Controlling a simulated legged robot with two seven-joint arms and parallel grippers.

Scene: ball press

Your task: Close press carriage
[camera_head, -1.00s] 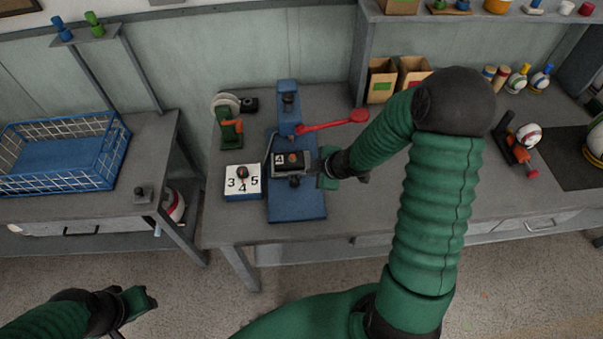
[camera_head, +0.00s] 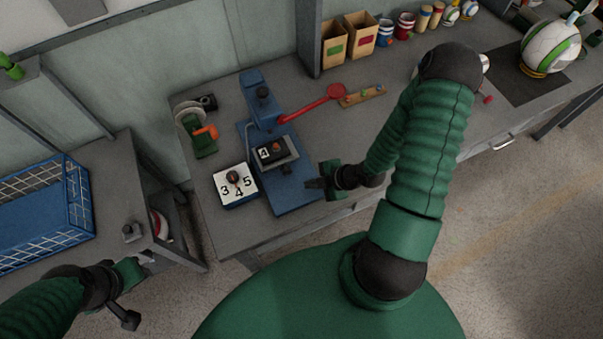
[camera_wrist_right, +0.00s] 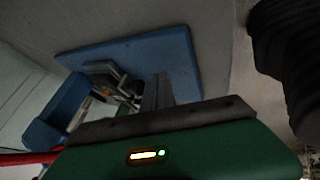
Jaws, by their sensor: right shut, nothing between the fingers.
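The blue press (camera_head: 289,187) stands on the grey table with a red lever (camera_head: 312,104) reaching out to its right. Its dark carriage (camera_head: 273,152), marked with a 4, sits on the middle of the base, with a small orange spot on top. My right gripper (camera_head: 318,185) is shut and empty, just right of the press base and apart from the carriage. In the right wrist view the press base (camera_wrist_right: 180,60) and the carriage (camera_wrist_right: 104,72) show beyond the fingers. My left gripper (camera_head: 136,268) is at the lower left, away from the press; its finger gap is unclear.
A white dial box (camera_head: 236,193) reading 3, 4, 5 stands left of the press. A green and orange tool (camera_head: 204,139) is behind it. A blue wire basket (camera_head: 80,205) is on the left table. Cardboard boxes (camera_head: 361,35) stand at the back. The table right of the press is mostly clear.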

